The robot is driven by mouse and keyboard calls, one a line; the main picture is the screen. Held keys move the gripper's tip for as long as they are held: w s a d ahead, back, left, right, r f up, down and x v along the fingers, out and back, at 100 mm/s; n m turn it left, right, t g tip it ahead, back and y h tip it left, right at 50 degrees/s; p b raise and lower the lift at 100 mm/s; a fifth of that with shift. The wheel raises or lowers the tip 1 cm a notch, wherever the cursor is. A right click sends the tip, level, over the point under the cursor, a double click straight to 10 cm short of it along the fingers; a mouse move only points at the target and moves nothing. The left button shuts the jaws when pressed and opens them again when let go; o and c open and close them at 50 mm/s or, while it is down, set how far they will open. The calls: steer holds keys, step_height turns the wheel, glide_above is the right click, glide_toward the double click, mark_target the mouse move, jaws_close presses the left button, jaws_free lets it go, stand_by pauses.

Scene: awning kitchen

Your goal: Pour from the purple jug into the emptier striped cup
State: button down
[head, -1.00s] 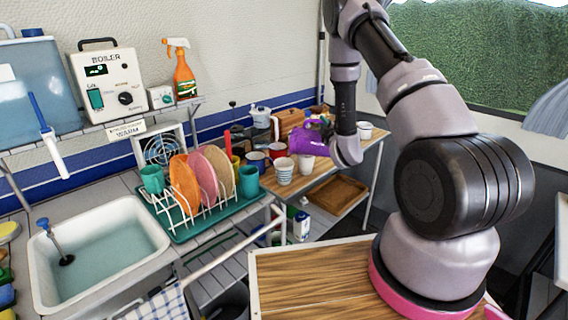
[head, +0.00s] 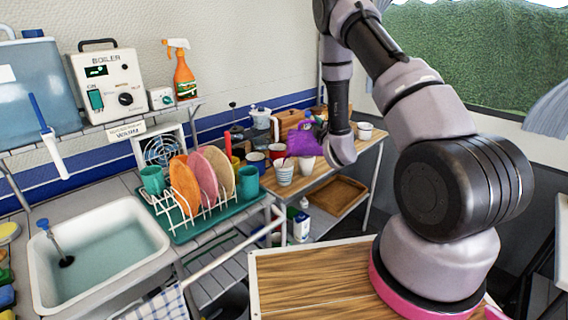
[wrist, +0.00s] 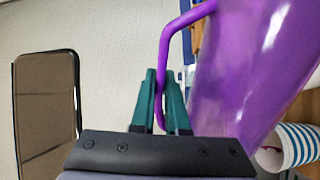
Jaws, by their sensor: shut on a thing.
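The purple jug (head: 301,143) is tilted, its mouth toward the lower left, above the back table. My gripper (wrist: 166,88) is shut on the jug's handle; the jug's body (wrist: 245,60) fills the right of the wrist view. A striped cup (head: 284,174) stands on the table just below and left of the jug. One blue-and-white striped cup (wrist: 297,146) shows at the lower right of the wrist view. I cannot see the level inside either cup, nor clearly whether liquid is falling.
Several mugs, a lidded pot (head: 260,117) and a wooden box (head: 288,122) crowd the table behind the jug. A white cup (head: 365,130) stands at the right. A dish rack with plates (head: 207,178) is at the left, and a wooden tray (head: 338,193) is on the lower shelf.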

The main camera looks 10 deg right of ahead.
steer(key=shift+d, duration=0.3)
steer(key=shift+d+f, duration=0.15)
steer(key=shift+d, duration=0.2)
steer(key=shift+a+r+b, duration=0.3)
steer(key=shift+b, duration=0.4)
stand_by(0.8)
steer(key=d+m, duration=0.1)
steer(key=d, duration=0.1)
steer(key=d+f+m, duration=0.1)
steer(key=d+m, duration=0.1)
steer(key=d, duration=0.1)
steer(key=shift+d+f, duration=0.15)
steer(key=shift+m, duration=0.3)
steer(key=shift+d+f+m, duration=0.15)
steer(key=shift+f+m, duration=0.05)
steer(key=shift+m, duration=0.3)
stand_by(0.9)
